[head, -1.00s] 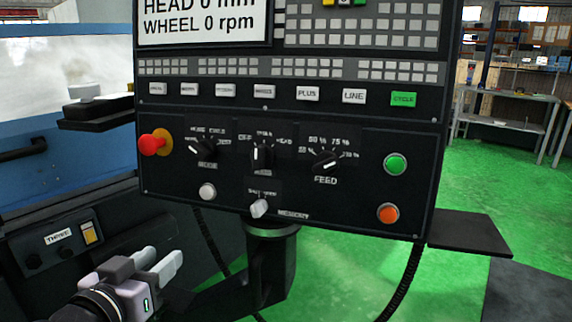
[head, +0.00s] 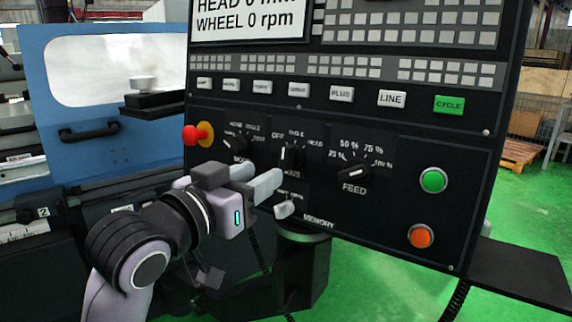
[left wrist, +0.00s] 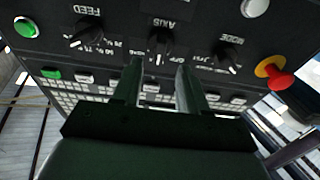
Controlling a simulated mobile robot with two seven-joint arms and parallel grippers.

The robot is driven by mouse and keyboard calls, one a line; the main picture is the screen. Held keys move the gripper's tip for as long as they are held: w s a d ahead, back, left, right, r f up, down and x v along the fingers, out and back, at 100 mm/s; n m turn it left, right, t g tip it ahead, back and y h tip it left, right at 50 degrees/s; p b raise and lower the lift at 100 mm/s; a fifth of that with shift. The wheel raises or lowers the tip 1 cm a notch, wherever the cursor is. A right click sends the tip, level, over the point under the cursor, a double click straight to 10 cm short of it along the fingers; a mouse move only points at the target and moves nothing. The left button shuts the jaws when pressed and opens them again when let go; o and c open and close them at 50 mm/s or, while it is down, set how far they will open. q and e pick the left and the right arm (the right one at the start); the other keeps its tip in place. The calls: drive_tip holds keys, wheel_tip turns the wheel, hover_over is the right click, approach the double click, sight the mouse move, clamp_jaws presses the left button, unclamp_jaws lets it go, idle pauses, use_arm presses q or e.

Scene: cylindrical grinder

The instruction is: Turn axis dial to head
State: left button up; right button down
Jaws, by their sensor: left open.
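The axis dial (head: 291,157) is a black knob with a white pointer line in the middle of the control panel's lower section. Labels reading OFF, TABLE and HEAD arc above it. In the left wrist view, upside down, the axis dial (left wrist: 160,43) lies ahead of the gap between the two fingers (left wrist: 160,66). My right gripper is not in view.
The mode dial (head: 235,142) and feed dial (head: 354,171) flank the axis dial. A red emergency button (head: 192,135) is at the left, a key-like switch (head: 284,209) below. Green (head: 433,180) and orange (head: 421,236) buttons sit at the right.

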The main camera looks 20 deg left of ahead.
sight(282, 162)
use_arm(q)
drive_tip(key=shift+x, duration=3.1)
clamp_jaws()
